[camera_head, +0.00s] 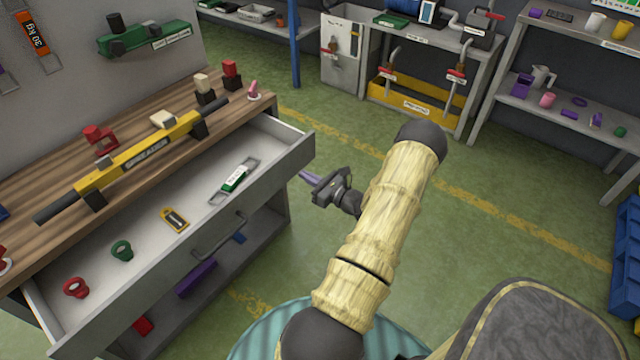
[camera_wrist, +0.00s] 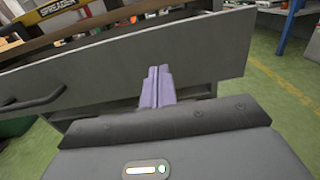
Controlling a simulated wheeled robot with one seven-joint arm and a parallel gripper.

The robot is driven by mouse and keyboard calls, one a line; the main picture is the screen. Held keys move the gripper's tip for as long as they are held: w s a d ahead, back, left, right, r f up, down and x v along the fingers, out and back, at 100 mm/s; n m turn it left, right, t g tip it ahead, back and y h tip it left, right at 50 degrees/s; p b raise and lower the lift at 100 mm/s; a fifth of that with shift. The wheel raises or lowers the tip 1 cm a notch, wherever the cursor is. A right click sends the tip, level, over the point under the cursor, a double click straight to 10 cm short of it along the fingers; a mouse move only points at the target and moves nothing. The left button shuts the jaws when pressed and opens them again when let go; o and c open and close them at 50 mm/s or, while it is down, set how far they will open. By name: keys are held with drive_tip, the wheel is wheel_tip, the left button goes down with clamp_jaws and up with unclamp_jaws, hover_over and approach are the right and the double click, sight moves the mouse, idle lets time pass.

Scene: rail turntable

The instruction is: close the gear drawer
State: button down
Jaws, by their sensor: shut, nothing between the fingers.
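The gear drawer (camera_head: 272,172) is pulled out from under the wooden workbench, its grey front facing my arm. Its bar handle (camera_head: 220,237) is on the middle of the front. In the wrist view the drawer front (camera_wrist: 195,58) fills the upper part, and the handle (camera_wrist: 34,100) is at the left. My gripper (camera_head: 307,176) is shut and empty, just in front of the right part of the drawer front. Its purple fingers (camera_wrist: 158,87) point at the front in the wrist view. I cannot tell whether they touch it.
The open drawer holds a red shackle (camera_head: 76,287), a green shackle (camera_head: 122,250), a yellow tag (camera_head: 174,219) and a green-labelled item (camera_head: 236,177). A yellow spreader bar (camera_head: 140,153) lies on the workbench (camera_head: 60,180). Green floor is clear to the right of the drawer.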

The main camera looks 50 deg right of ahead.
sight(286, 165)
drive_tip(key=shift+w+a, duration=0.1)
drive_tip(key=shift+w, duration=2.6)
drive_tip(key=shift+w, duration=0.6)
drive_tip(key=w+b, duration=0.1)
drive_tip(key=w, duration=0.5)
drive_tip(key=w+b, duration=0.2)
drive_tip(key=w, duration=0.5)
drive_tip(key=w+b, duration=0.1)
drive_tip(key=w, duration=0.5)
drive_tip(key=shift+w+a, duration=0.35)
drive_tip(key=shift+a, duration=0.05)
drive_tip(key=shift+w+b, duration=0.2)
drive_tip(key=shift+b, duration=0.1)
drive_tip(key=shift+d+r, duration=0.1)
drive_tip(key=shift+r, duration=0.2)
